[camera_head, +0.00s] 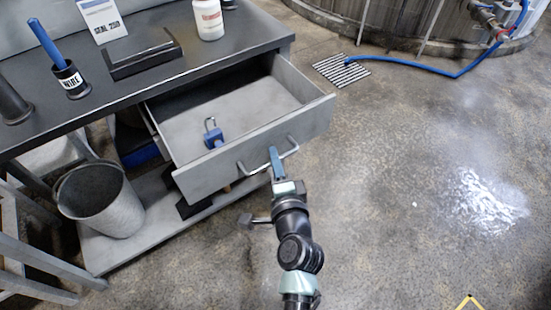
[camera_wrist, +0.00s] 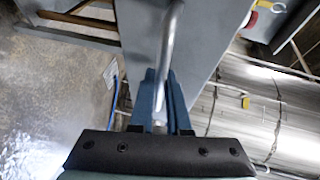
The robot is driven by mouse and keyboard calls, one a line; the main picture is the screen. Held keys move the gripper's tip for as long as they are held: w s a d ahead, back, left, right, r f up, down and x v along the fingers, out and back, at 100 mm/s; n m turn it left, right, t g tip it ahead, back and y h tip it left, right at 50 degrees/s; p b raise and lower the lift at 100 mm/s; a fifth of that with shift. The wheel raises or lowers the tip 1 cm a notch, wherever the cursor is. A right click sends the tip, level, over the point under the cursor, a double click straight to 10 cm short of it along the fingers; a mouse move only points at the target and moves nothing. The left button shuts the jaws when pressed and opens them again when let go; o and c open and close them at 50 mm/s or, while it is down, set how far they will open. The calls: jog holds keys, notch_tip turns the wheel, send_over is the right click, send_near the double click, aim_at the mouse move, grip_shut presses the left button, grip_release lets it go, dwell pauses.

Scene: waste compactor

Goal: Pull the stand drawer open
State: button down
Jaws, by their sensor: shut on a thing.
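The grey stand drawer (camera_head: 248,153) is pulled out from under the dark worktop of the stand (camera_head: 150,70), and its inside is visible. A blue padlock (camera_head: 213,134) with a metal shackle lies inside it near the front. The drawer's bar handle (camera_head: 242,168) is on its front face. My gripper (camera_head: 277,158) is shut on the handle near its right end. In the wrist view the handle bar (camera_wrist: 171,50) runs down between the blue fingers of my gripper (camera_wrist: 159,100), with the grey drawer front (camera_wrist: 205,35) behind it. The fingers hide part of the handle.
A grey bucket (camera_head: 100,200) stands on the stand's lower shelf at left. A white bottle (camera_head: 208,20), a black box (camera_head: 144,55) and a marked cup (camera_head: 70,80) stand on the worktop. A blue hose (camera_head: 420,72) reaches a floor grate (camera_head: 341,71). The floor at right is open.

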jog(key=c, duration=0.9)
grip_release()
jog(key=shift+s, duration=0.15)
jog(key=v, duration=1.2)
jog(key=shift+s, duration=0.3)
jog(key=shift+r, duration=0.1)
